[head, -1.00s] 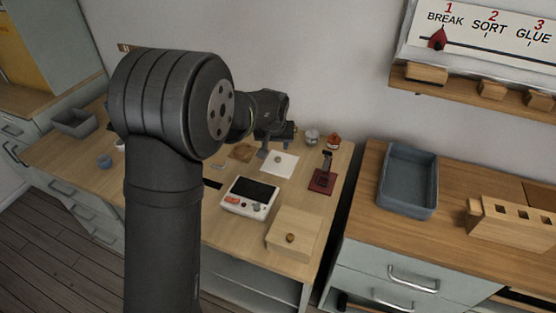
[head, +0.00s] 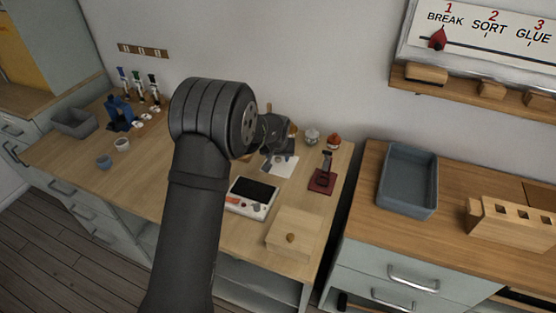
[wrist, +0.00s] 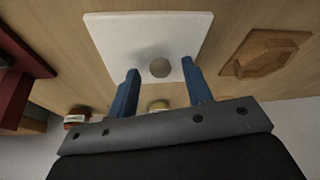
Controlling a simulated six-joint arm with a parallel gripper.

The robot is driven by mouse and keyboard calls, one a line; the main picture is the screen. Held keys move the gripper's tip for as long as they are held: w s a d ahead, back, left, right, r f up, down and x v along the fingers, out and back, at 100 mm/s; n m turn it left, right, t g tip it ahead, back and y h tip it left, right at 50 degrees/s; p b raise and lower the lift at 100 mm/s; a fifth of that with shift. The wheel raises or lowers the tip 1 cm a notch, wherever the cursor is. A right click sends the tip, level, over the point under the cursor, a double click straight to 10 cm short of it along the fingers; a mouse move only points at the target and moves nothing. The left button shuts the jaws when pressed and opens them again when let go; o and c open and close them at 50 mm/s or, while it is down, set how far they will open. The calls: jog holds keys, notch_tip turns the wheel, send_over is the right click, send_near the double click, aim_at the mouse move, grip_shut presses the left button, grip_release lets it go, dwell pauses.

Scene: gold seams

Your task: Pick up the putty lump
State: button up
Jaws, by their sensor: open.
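The putty lump (wrist: 160,68) is a small grey round lump on a white square tile (wrist: 115,40) in the wrist view. In the head view the tile (head: 283,168) shows below my gripper (head: 280,153), and I cannot make out the lump there. In the wrist view my gripper (wrist: 160,67) is open, with its two blue fingers on either side of the lump in the picture. Nothing is between the fingers' grip; I cannot tell how high they are above the tile.
A brown wooden dish (wrist: 268,54) lies beside the tile. A dark red stand (head: 322,180), a jar (head: 312,137) and a red-topped jar (head: 333,142) are close by. A white device with a dark screen (head: 252,196) and a wooden box (head: 294,228) stand nearer the front edge.

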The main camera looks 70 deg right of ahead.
grip_shut()
dwell(0.3)
